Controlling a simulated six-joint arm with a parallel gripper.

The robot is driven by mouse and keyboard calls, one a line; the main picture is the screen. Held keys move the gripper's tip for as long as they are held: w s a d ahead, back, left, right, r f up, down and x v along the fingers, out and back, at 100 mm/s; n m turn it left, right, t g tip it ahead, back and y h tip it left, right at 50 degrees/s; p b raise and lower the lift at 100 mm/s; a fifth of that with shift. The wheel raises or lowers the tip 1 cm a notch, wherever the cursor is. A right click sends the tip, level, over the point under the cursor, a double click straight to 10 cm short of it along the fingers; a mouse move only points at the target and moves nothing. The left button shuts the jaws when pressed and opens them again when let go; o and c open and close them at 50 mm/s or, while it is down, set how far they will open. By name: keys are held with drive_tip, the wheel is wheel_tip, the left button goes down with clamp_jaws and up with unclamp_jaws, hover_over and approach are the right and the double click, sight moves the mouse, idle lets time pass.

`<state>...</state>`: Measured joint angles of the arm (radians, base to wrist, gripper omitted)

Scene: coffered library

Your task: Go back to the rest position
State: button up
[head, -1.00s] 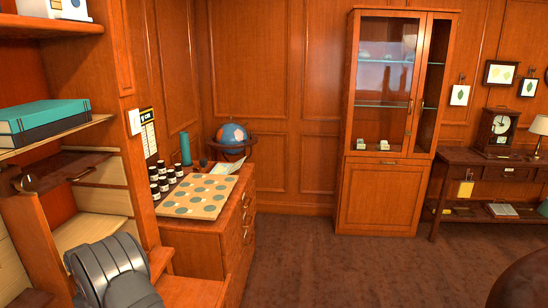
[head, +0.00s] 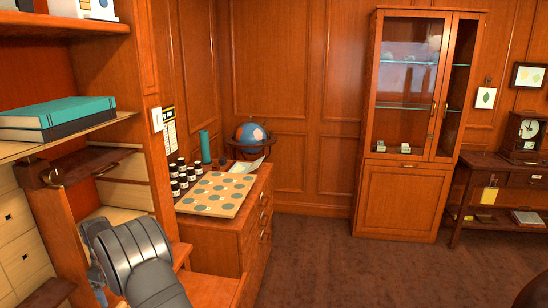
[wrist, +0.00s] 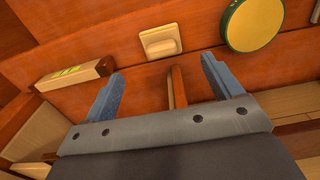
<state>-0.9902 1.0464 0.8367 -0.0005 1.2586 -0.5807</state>
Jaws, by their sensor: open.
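My gripper (wrist: 163,70) shows in the wrist view with its two blue-grey fingers spread wide apart. Nothing is held between them. A narrow wooden strip (wrist: 178,87) shows in the gap between the fingers; its distance from them is hard to judge. In the head view, a grey rounded part of my arm (head: 140,255) is at the lower left, in front of the wooden shelving. The fingers cannot be made out clearly there.
Shelving with a teal book (head: 60,111) stands close at left. Beyond my arm is a cabinet with a spotted board (head: 217,193), several dark bottles and a globe (head: 251,135). A glass-door cabinet (head: 405,200) stands at the back. The carpet (head: 330,265) in the middle is clear.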

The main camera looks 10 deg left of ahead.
wheel_tip(320, 180, down, 11)
drive_tip(key=shift+r, duration=0.1)
drive_tip(key=r, duration=0.4)
drive_tip(key=shift+w+d+r, duration=0.15)
drive_tip(key=shift+d+r, duration=0.05)
drive_tip(key=shift+r, duration=0.2)
drive_tip(key=w+d+r, duration=0.5)
drive_tip(key=d+r, duration=0.2)
drive_tip(key=d, duration=0.4)
drive_tip(key=w+d+f+m, duration=0.2)
drive_tip(key=w+d, duration=0.1)
drive_tip(key=d, duration=0.3)
drive_tip(key=w+d+f+m, duration=0.2)
drive_tip(key=w+d, duration=0.1)
drive_tip(key=d, duration=0.2)
drive_tip(key=d+f+m, duration=0.2)
drive_tip(key=d+m, duration=0.2)
drive_tip(key=d, duration=0.8)
drive_tip(key=s+d+f+m, duration=0.1)
drive_tip(key=d+m, duration=0.4)
drive_tip(key=d, duration=0.8)
drive_tip(key=s+d+f+m, duration=0.1)
drive_tip(key=d+f+m, duration=0.2)
drive_tip(key=d, duration=0.9)
drive_tip(key=shift+d+f+m, duration=0.35)
drive_tip(key=shift+f+m, duration=0.05)
drive_tip(key=shift+m, duration=0.6)
